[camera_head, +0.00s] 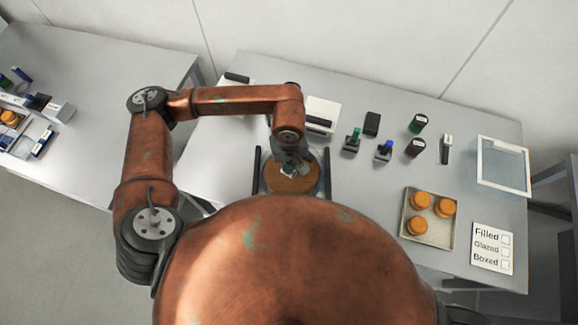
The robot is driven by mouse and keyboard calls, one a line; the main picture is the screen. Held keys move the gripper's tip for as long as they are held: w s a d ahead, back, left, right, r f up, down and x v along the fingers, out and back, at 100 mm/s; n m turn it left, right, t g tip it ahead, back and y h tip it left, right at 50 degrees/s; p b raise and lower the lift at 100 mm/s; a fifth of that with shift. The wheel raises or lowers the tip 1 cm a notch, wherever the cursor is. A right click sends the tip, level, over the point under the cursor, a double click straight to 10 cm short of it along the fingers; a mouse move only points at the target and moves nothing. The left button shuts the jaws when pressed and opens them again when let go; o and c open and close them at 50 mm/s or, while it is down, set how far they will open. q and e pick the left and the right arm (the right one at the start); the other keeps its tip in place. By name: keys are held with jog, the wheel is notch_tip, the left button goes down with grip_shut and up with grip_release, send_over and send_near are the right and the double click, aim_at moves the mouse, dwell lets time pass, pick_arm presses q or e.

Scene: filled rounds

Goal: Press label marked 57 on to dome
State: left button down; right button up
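My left arm reaches in from the left and bends down over the table. Its gripper (291,163) points down at a brown round (303,184) with a pale, clear-looking rim around it, which may be the dome. A small whitish patch shows at the fingertips; it may be the label, but no number can be read. The fingers are too small and too covered by the wrist to tell whether they are open or shut, or whether they touch the dome. My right gripper is not in view.
Dark upright bars (326,172) flank the round. Stamps with green (354,140) and blue (384,150) handles and dark jars (416,147) stand to the right. A tray (408,239) holds orange rounds beside a "Filled, Glazed, Boxed" card (492,248) and a clear-lidded box (503,168).

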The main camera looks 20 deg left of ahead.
pick_arm(q)
jog(key=shift+f+b, duration=0.1)
jog(key=shift+b, duration=0.2)
dwell(0.9)
dwell(0.4)
notch_tip(320, 180, up, 8)
jog(key=p, duration=0.2)
dwell(0.7)
dwell(0.6)
